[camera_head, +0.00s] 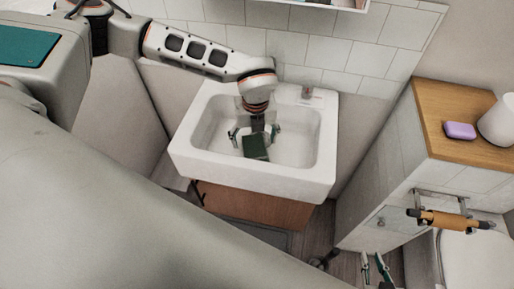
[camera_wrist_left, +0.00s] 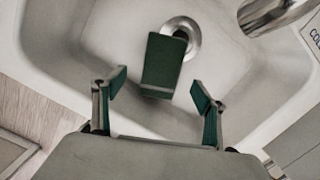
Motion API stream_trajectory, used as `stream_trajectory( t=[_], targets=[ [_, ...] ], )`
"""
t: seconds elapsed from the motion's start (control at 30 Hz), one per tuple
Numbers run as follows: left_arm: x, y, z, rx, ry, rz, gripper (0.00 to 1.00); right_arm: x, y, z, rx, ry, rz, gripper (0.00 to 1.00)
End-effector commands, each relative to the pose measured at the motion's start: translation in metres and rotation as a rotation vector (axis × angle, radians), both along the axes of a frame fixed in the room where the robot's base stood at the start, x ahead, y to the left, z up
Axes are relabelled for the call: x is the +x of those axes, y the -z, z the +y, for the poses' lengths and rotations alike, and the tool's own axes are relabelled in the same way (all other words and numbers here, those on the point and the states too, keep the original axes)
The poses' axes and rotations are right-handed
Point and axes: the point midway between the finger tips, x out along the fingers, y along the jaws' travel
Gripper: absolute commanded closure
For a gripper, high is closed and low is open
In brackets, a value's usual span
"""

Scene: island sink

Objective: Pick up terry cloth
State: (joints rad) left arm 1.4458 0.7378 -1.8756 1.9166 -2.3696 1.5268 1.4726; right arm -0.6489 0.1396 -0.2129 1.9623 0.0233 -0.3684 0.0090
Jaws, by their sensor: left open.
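The terry cloth (camera_head: 257,148) is a dark green folded piece lying in the white sink (camera_head: 185,150). In the left wrist view the cloth (camera_wrist_left: 163,62) partly overlaps the round drain. My left gripper (camera_head: 255,132) is down inside the basin, at the cloth. In the left wrist view my left gripper (camera_wrist_left: 159,92) is open, its fingertips spread wide, with the cloth ahead of and between their lines. I cannot tell if they touch it; no grip shows. My right gripper (camera_head: 374,266) is low at the bottom edge, far from the sink, its fingers apart and empty.
A faucet (camera_wrist_left: 275,12) reaches over the basin near the drain. The sink walls enclose my left gripper.

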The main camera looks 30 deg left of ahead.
Motion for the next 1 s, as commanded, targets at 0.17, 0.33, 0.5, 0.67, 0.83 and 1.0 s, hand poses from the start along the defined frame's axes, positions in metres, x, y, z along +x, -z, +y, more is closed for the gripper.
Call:
stream_trajectory(
  t=[0.17, 0.33, 0.5, 0.67, 0.83, 1.0],
  targets=[
    [0.002, 0.018, 0.0, -0.002, 0.001, 0.001, 0.28, 0.0, -0.002, 0.0, 0.0, 0.0, -0.001, 0.81],
    [0.007, 0.041, 0.0, -0.001, 0.003, 0.002, 0.28, 0.001, -0.007, 0.0, 0.001, 0.0, -0.002, 0.81],
    [0.009, 0.06, 0.001, -0.003, 0.002, 0.001, 0.28, 0.001, -0.008, 0.0, 0.001, 0.0, -0.002, 0.81],
    [0.01, 0.064, 0.001, -0.004, 0.002, -0.001, 0.28, 0.001, -0.008, 0.0, 0.002, 0.0, -0.003, 0.81],
    [0.01, 0.064, 0.001, -0.005, 0.002, 0.0, 0.39, 0.001, -0.008, 0.0, 0.003, 0.001, -0.002, 0.81],
    [0.01, 0.064, 0.001, -0.004, 0.002, 0.001, 0.7, 0.001, -0.008, 0.0, 0.003, 0.001, -0.002, 0.81]
  ],
)
